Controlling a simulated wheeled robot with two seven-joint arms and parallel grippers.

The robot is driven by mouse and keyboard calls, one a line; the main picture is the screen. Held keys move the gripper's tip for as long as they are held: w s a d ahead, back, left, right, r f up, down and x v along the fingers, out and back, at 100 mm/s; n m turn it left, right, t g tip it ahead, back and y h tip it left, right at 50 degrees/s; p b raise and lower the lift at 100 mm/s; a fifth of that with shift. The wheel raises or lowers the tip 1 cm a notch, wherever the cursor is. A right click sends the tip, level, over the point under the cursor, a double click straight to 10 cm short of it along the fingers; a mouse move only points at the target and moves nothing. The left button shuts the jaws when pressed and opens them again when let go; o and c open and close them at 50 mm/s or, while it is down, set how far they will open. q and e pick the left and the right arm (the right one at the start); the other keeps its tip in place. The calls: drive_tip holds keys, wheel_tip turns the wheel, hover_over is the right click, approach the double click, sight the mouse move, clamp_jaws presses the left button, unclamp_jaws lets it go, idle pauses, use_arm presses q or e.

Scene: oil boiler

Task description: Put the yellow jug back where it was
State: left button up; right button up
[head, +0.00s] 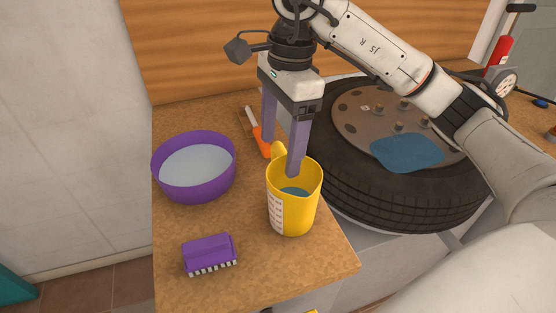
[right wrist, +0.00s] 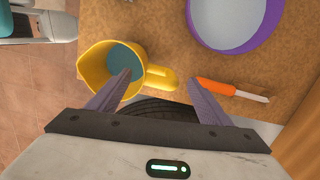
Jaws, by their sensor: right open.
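The yellow jug (head: 282,217) stands upright near the right edge of the wooden worktop, with bluish liquid inside and a marked white scale on its side. It also shows in the right wrist view (right wrist: 93,70), its handle pointing right. My right gripper (head: 281,164) points down over the jug, open. One finger overlaps the jug's mouth and the other is beyond the handle. In the right wrist view the handle lies between the fingertips (right wrist: 159,77); whether they touch the jug I cannot tell. My left gripper is not in view.
A purple bowl (head: 163,184) with pale contents and a purple brush (head: 209,252) stand on the worktop (head: 170,230). An orange-handled tool (head: 261,141) lies behind the jug.

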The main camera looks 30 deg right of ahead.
drive_tip(key=shift+d+r+p, duration=0.15)
drive_tip(key=shift+r+p, duration=0.05)
drive_tip(key=shift+r, duration=0.95)
drive_tip(key=shift+d+r+p, duration=0.15)
drive_tip(key=shift+r+p, duration=0.05)
drive_tip(key=shift+r, duration=0.95)
